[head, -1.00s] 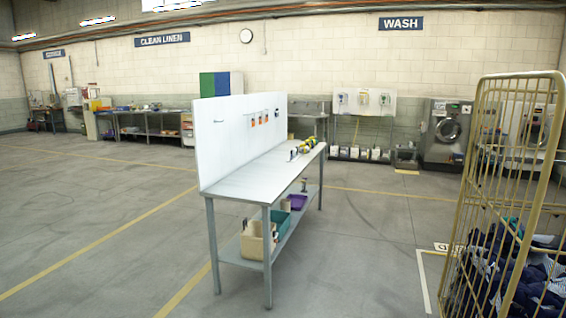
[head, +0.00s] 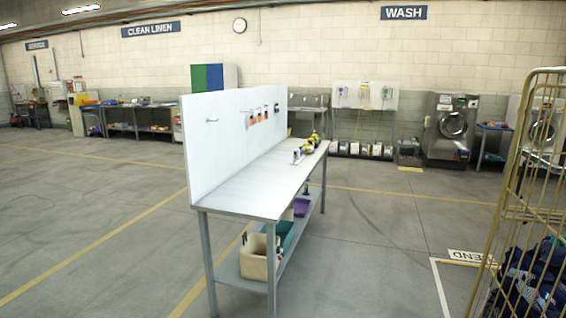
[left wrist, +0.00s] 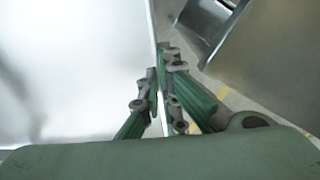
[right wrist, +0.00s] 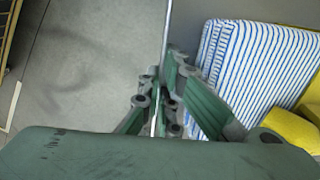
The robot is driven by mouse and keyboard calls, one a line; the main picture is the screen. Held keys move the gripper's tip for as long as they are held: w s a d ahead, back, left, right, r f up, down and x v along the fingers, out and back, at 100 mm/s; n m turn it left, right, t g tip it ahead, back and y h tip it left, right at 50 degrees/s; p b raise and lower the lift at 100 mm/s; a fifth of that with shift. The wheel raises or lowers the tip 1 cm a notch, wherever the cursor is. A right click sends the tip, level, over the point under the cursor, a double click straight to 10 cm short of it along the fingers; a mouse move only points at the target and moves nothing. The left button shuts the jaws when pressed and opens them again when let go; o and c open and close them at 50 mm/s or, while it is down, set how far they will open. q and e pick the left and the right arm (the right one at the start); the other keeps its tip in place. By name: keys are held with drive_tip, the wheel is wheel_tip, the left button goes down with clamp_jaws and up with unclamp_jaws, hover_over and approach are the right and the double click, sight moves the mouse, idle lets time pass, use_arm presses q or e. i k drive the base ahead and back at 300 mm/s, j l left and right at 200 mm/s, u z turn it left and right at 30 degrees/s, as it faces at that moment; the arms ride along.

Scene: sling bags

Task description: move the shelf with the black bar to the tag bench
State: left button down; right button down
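A long metal bench (head: 255,188) with an upright white back panel (head: 225,130) stands ahead in the head view. Orange and dark items hang on the panel, and yellow-black tools (head: 310,147) lie on its top. In the left wrist view, my left gripper (left wrist: 160,85) is closed around the thin edge of a pale panel (left wrist: 75,70). In the right wrist view, my right gripper (right wrist: 158,95) is closed around a similar thin upright edge (right wrist: 167,35). These look like parts of the shelf, whose whole shape and black bar are hidden. Neither gripper shows in the head view.
Blue-striped cloth (right wrist: 255,65) and yellow cloth (right wrist: 295,130) lie beside the right gripper. A yellow wire cage (head: 515,190) with dark laundry stands at right. Open floor (head: 90,215) lies left of the bench.

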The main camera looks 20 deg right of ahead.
sight(260, 206)
drive_tip(key=i, duration=1.1)
drive_tip(key=i+j+z, duration=0.15)
drive_tip(key=i, duration=0.95)
